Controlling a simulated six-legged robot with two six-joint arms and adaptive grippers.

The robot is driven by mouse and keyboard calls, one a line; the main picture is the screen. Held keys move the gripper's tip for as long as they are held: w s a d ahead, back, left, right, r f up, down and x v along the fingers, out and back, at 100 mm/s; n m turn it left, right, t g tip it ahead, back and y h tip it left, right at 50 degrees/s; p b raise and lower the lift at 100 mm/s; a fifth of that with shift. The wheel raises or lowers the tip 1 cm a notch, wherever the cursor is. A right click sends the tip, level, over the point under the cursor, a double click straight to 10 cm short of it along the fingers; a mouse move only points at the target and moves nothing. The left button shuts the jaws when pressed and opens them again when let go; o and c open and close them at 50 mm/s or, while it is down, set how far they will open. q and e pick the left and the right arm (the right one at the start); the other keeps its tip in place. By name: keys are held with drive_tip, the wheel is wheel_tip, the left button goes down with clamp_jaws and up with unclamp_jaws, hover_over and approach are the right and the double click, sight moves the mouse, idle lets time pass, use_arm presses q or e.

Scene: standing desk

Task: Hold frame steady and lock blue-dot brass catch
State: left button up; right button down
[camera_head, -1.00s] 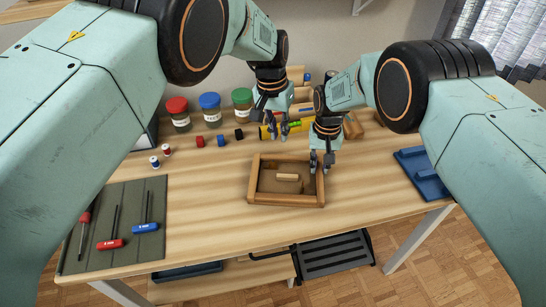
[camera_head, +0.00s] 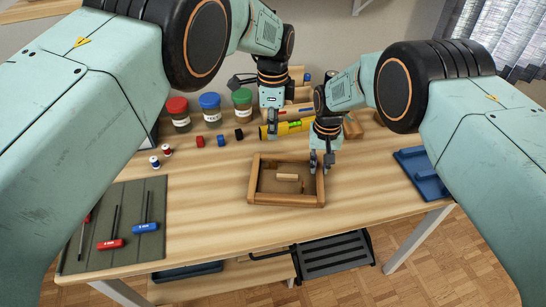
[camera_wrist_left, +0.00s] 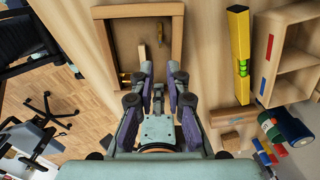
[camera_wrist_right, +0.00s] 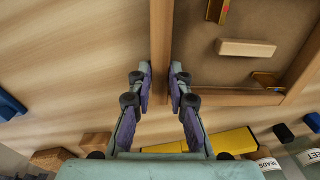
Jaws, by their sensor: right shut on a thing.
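The wooden frame (camera_head: 251,182) lies on the desk, with a brown panel and a small wooden block (camera_head: 287,177) inside. My right gripper (camera_head: 319,160) is shut on its right rail; in the right wrist view the rail (camera_wrist_right: 161,35) runs between the fingertips (camera_wrist_right: 160,72).
A yellow level (camera_head: 290,129) lies behind the frame, near my left gripper. Jars with red, blue and green lids (camera_head: 210,107) stand at the back left. A grey mat (camera_head: 128,190) with hex drivers is at left, a blue tray (camera_head: 423,172) at right. The desk front is clear.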

sight(273, 161)
use_arm(q)
wheel_tip(273, 161, down, 11)
drive_tip(key=shift+f, duration=0.15)
idle(0.4)
clamp_jaws()
